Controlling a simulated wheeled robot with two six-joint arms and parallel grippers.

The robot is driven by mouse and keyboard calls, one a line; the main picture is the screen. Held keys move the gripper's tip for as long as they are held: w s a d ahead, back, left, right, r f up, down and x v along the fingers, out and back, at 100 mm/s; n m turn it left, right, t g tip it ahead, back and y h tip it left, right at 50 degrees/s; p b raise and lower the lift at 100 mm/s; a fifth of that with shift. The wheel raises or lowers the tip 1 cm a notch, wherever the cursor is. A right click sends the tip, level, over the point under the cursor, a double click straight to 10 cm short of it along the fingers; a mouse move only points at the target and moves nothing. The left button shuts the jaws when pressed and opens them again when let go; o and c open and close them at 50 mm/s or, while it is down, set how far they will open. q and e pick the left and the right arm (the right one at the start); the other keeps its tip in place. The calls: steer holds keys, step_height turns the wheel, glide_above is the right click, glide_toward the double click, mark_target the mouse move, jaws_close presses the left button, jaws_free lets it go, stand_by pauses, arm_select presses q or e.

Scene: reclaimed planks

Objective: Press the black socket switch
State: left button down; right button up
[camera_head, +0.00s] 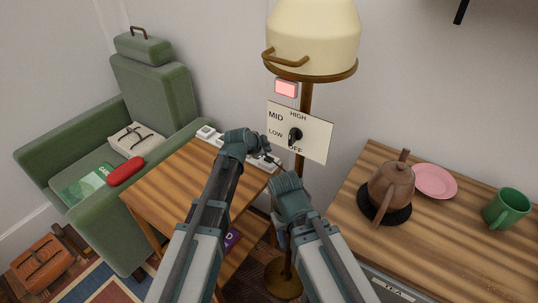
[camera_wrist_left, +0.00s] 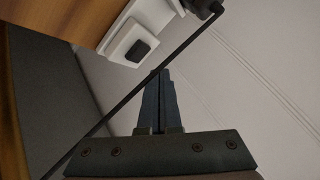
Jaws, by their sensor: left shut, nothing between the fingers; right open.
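A white socket strip (camera_wrist_left: 125,27) carries a square white plate with a black socket switch (camera_wrist_left: 138,51) in the left wrist view. My left gripper (camera_wrist_left: 160,76) is shut and empty, its fingertips below and right of the switch with a visible gap in the picture. In the head view my left gripper (camera_head: 262,146) is over the back edge of the small wooden table, partly hiding the white strip (camera_head: 207,132). I cannot pick out the black switch there. My right gripper (camera_head: 281,222) is open, lower down, in front of the lamp pole; its fingers are hard to see.
A dark plug (camera_wrist_left: 204,7) sits on the strip with a thin black cord (camera_wrist_left: 140,87) crossing before my left fingers. A floor lamp (camera_head: 312,35) and a dial panel (camera_head: 314,135) stand behind. A kettle (camera_head: 391,185) is on the right cabinet, a green armchair (camera_head: 150,95) at left.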

mark_target(267, 160)
arm_select(q)
steer(key=shift+r+p, duration=1.65)
steer(key=shift+r, duration=0.35)
steer(key=shift+f, duration=0.1)
